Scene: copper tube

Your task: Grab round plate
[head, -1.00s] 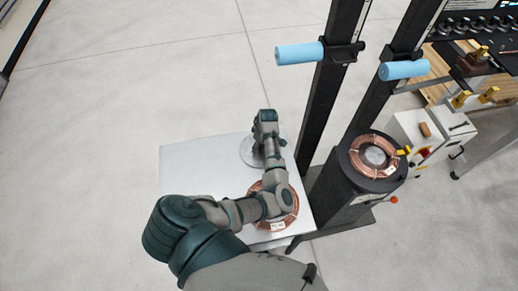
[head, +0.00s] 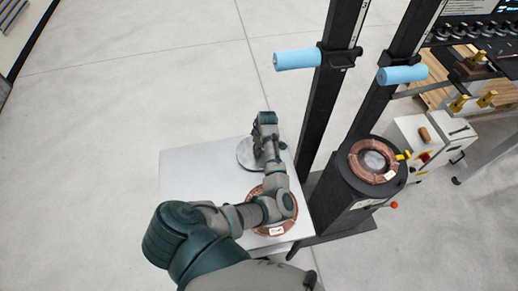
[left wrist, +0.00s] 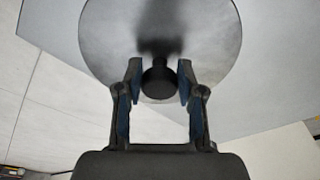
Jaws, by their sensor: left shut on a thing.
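The round plate (left wrist: 205,45) is a grey metal disc with a dark knob (left wrist: 159,84) at its middle. In the left wrist view, the two fingers of my left gripper (left wrist: 159,72) stand on either side of the knob and are shut on it. In the head view, the plate (head: 245,153) shows at the back of the white table (head: 190,180), partly hidden by my left arm. I cannot tell whether it touches the table. My right gripper is not in view.
A copper tube coil (head: 293,222) lies on the table's front right, partly under my left arm. Another coil (head: 360,158) sits on a black round stand (head: 346,190) to the right. Two dark posts with blue handles (head: 298,59) rise beside the table. The table's left side is clear.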

